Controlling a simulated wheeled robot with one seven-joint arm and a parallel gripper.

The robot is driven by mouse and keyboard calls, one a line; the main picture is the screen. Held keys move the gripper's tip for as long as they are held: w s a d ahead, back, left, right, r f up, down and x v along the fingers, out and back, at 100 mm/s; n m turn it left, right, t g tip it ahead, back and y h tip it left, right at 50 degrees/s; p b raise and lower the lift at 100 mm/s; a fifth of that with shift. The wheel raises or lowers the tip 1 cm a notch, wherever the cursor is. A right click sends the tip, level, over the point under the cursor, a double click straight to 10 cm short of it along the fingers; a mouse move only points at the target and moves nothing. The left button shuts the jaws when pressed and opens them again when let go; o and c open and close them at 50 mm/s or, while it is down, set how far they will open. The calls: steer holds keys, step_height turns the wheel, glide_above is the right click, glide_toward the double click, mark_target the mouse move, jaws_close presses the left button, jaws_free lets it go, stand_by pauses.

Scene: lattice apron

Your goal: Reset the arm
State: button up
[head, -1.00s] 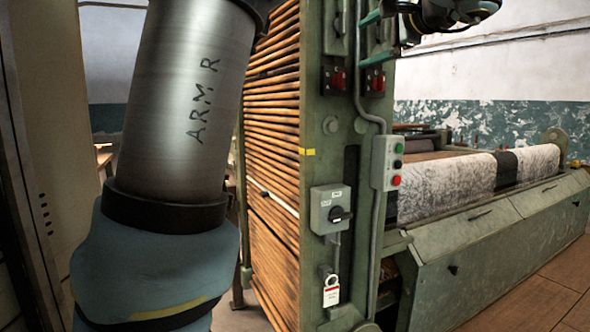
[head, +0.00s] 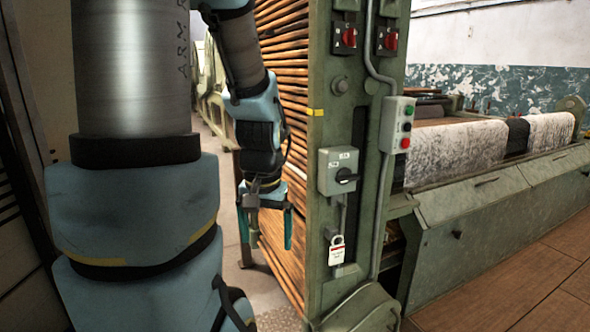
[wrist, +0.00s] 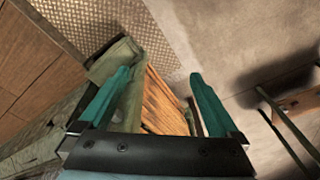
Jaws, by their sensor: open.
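My gripper (head: 267,231) hangs pointing down in the head view, left of the green machine frame and in front of the stacked wooden slats (head: 284,68). Its two teal fingers are spread apart with nothing between them. In the wrist view my gripper (wrist: 160,92) is also open, with the edge of the slat stack (wrist: 164,105) showing beyond and between the fingers.
The green machine frame (head: 345,110) carries a grey rotary switch box (head: 338,170), a padlock with a tag (head: 336,252), a push-button box (head: 397,125) and red switches (head: 388,40). A cloth-covered roller (head: 455,155) lies right.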

step_height(320, 180, up, 13)
steer(key=s+n+p, duration=0.1)
steer(key=p, duration=1.2)
steer(key=shift+s+a+f+p, duration=0.2)
steer(key=shift+a+p, duration=0.15)
steer(key=shift+a, duration=0.05)
